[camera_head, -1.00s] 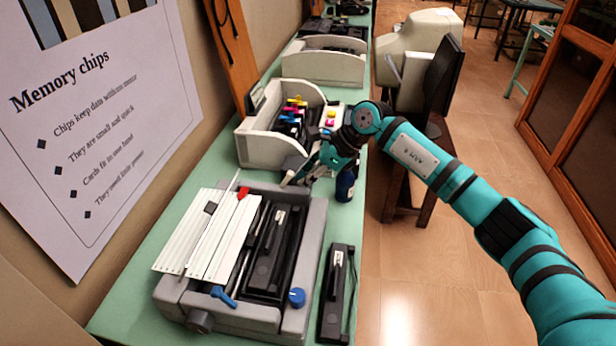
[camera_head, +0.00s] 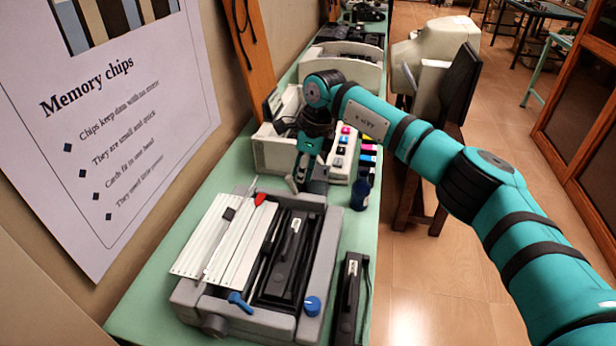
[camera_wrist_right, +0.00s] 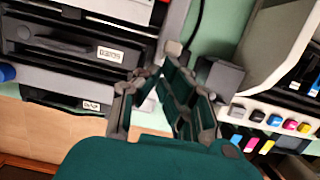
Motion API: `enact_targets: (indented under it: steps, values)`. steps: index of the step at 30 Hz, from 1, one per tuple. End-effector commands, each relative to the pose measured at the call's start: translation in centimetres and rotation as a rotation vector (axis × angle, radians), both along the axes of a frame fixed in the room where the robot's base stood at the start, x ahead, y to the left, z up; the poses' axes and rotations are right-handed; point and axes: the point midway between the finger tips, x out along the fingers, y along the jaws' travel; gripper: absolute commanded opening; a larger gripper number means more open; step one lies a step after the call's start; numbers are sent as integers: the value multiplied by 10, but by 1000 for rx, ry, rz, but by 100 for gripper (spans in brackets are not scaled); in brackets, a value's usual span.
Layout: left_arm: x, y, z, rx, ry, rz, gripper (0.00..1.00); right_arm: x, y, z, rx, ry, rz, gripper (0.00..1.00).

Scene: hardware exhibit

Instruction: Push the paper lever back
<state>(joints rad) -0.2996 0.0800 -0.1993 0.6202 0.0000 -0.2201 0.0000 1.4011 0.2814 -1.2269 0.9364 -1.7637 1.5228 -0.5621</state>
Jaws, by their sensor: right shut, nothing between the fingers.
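The grey printer (camera_head: 328,263) stands on the green bench, with white paper strips (camera_head: 205,245) on its left part. A red lever tip (camera_head: 260,199) shows at its back edge, and a blue lever (camera_head: 240,302) at its front; no label shows which is the paper lever. My right gripper (camera_head: 298,183) is shut and empty, pointing down by the printer's back edge, right of the red tip. In the right wrist view, the gripper (camera_wrist_right: 160,72) is beside the printer's dark inner unit (camera_wrist_right: 75,48). My left gripper is out of view.
A white box (camera_head: 270,150) with colored cartridges stands just behind my right gripper. A dark blue bottle (camera_head: 360,193) is to its right. A black device (camera_head: 349,290) lies right of the printer. The wall is close on the left.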

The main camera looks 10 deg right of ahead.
Motion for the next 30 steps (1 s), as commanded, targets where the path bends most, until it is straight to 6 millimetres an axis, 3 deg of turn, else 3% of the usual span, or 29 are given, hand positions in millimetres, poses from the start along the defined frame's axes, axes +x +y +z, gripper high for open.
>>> enact_targets:
  steps: [30]
  values:
    - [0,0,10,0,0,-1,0,0,0,17,2,-1,1,0]
